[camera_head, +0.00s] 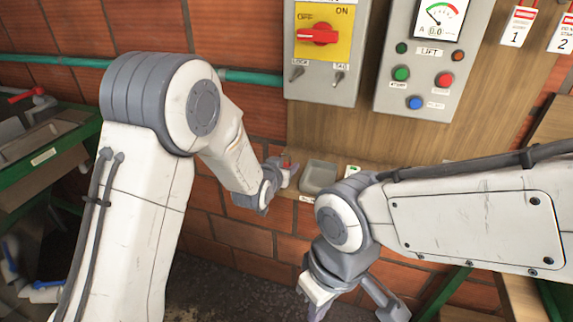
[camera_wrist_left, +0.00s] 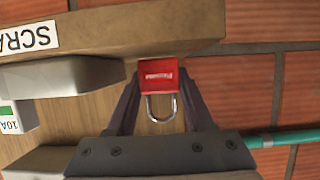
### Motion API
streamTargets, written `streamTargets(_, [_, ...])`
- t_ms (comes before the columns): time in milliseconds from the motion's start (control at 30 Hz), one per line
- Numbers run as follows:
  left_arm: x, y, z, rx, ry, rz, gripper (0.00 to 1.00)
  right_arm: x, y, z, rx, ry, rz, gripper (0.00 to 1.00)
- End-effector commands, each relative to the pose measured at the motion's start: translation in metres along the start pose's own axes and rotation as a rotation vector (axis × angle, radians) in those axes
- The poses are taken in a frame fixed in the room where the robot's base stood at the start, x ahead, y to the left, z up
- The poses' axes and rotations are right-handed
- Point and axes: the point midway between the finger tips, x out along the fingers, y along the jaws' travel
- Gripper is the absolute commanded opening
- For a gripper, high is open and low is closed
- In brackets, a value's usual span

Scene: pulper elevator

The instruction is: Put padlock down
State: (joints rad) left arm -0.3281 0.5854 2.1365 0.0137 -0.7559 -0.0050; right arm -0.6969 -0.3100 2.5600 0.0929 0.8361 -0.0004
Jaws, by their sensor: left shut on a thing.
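A red padlock (camera_wrist_left: 158,76) with a silver shackle (camera_wrist_left: 160,108) sits between the fingers of my left gripper (camera_wrist_left: 159,85) in the left wrist view. The gripper is shut on it. In the head view my left gripper (camera_head: 285,172) is at the left end of a wooden shelf (camera_head: 290,193), with a bit of the red padlock (camera_head: 286,162) showing. I cannot tell whether the padlock touches the shelf. My right gripper (camera_head: 355,303) hangs lower, in front of the shelf, with its fingers apart and nothing visible between them.
A grey tray (camera_head: 319,177) stands on the shelf just right of my left gripper. Above are a yellow switch plate with a red handle (camera_head: 318,36) and a lift panel (camera_head: 428,60). A teal pipe (camera_head: 250,76) runs along the brick wall. A green-framed bench (camera_head: 50,150) is at left.

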Motion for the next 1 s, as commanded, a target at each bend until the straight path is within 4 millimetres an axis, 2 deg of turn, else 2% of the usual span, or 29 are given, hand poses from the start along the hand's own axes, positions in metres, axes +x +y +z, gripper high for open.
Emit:
streamTargets(433, [0.003, -0.001, 0.006, 0.000, 0.003, -0.001, 0.00, 0.006, 0.001, 0.000, 0.000, 0.000, 0.000, 0.00])
streamTargets(467, [0.002, -0.001, 0.006, 0.000, 0.001, -0.001, 0.60, 0.005, 0.000, 0.000, 0.000, 0.000, 0.000, 0.00])
streamTargets(500, [0.002, -0.001, 0.005, 0.000, 0.001, -0.001, 0.75, 0.004, 0.000, 0.000, 0.000, 0.000, 0.000, 0.00])
streamTargets(533, [0.002, -0.001, 0.005, 0.000, 0.001, -0.001, 0.82, 0.004, 0.000, 0.000, 0.000, 0.000, 0.000, 0.00])
streamTargets(833, [0.002, -0.001, 0.005, 0.000, 0.001, -0.002, 0.82, 0.004, 0.000, 0.000, 0.000, 0.000, 0.000, 0.00])
streamTargets(967, [-0.001, -0.001, -0.002, 0.000, 0.001, -0.002, 0.82, -0.004, 0.000, 0.000, 0.000, 0.000, 0.000, 0.00])
streamTargets(1000, [-0.005, -0.001, 0.001, 0.000, 0.002, -0.002, 0.82, 0.002, 0.000, 0.000, 0.000, 0.000, 0.000, 0.00])
